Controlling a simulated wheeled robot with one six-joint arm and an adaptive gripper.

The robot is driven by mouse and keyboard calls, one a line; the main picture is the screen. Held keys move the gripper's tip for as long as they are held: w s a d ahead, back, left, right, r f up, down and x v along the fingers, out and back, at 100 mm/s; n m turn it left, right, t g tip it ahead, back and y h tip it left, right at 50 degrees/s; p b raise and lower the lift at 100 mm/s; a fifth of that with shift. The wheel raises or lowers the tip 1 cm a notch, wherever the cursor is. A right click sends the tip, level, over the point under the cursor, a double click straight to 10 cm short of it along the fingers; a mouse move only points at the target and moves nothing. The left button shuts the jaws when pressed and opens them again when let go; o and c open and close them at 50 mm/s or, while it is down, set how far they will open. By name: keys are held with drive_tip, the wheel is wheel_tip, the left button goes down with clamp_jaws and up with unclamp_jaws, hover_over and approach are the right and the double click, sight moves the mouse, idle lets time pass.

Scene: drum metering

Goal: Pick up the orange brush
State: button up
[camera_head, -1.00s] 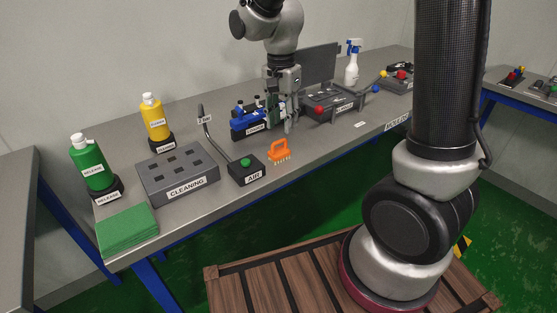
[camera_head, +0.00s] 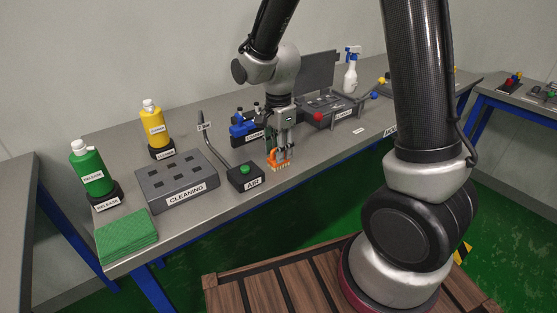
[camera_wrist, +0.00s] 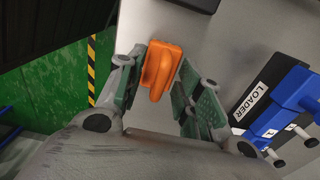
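The orange brush (camera_head: 280,160) stands near the front edge of the grey bench, just right of the AIR block. In the wrist view its orange handle (camera_wrist: 161,68) shows between the finger pads. My gripper (camera_head: 281,150) is lowered over the brush, with its fingers on either side of it. The wrist view shows my gripper (camera_wrist: 164,88) open, the left pad close to the handle and a gap on the right. The bristles are hidden in the wrist view.
The black AIR block (camera_head: 245,177) with a green button stands left of the brush. The blue loader (camera_head: 243,128) stands behind; it also shows at right in the wrist view (camera_wrist: 275,105). The grey CLEANING block (camera_head: 176,182) is further left. The bench's front edge is close.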

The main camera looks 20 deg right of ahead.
clamp_jaws()
drive_tip(key=shift+r, duration=0.1)
wheel_tip(320, 180, up, 10)
drive_tip(key=shift+f, duration=0.1)
idle(0.4)
